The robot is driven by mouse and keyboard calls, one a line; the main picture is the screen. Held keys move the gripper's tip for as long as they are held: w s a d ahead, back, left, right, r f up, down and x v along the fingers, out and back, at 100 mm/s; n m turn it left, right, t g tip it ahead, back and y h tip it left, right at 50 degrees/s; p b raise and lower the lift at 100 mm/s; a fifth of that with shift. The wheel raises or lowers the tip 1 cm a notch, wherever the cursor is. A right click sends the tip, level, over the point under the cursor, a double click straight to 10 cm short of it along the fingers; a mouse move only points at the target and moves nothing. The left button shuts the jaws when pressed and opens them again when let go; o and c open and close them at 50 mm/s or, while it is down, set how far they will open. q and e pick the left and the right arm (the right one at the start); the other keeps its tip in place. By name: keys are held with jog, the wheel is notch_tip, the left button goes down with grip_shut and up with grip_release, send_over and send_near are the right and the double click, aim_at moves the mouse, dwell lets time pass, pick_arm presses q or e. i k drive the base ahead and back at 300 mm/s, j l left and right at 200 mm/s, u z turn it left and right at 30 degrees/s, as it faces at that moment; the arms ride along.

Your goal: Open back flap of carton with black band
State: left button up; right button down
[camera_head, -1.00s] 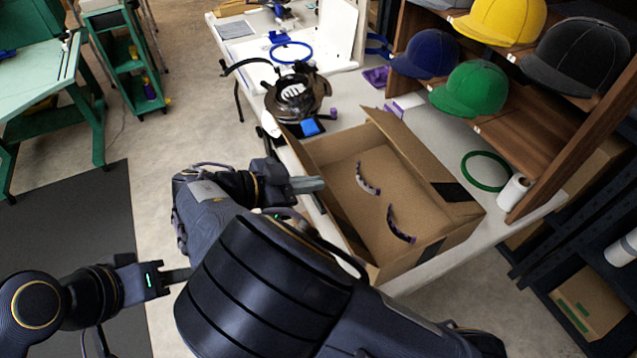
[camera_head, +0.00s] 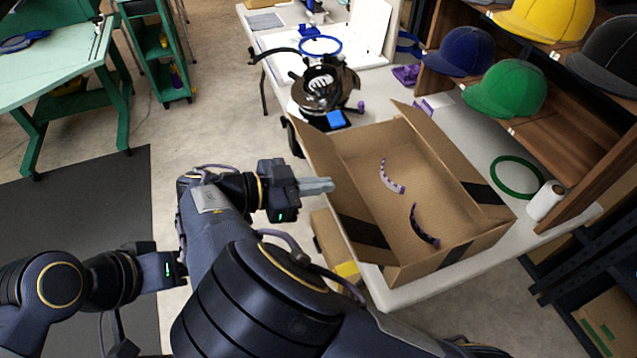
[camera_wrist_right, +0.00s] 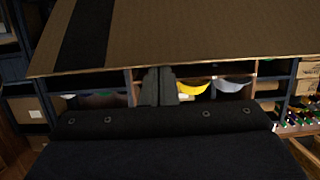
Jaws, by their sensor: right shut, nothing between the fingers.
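The open brown carton (camera_head: 408,262) with black bands sits on the white table, two curved purple-and-white pieces inside. Its left flap (camera_head: 328,172) stands up along the left side, with a black band near its lower end. Its right flap (camera_head: 440,160) is raised along the far side, also with a band. My right gripper (camera_head: 320,186) is shut and empty, its tips overlapping the left flap in the head view; contact is unclear. In the wrist view its fingers (camera_wrist_right: 158,88) are just below the edge of a banded cardboard panel (camera_wrist_right: 190,40).
A dark cap machine (camera_head: 322,88) stands beyond the carton. Shelves with a green cap (camera_head: 507,88) and other caps rise at the right. A green hoop (camera_head: 516,177) and white spool (camera_head: 545,200) lie right of the carton. Floor is open at left.

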aim_at(482, 194)
jog(key=k+j, duration=0.1)
jog(key=j, duration=0.3)
jog(key=k+j, duration=0.15)
jog(key=j, duration=0.25)
jog(key=k+j, duration=0.1)
jog(key=j, duration=0.3)
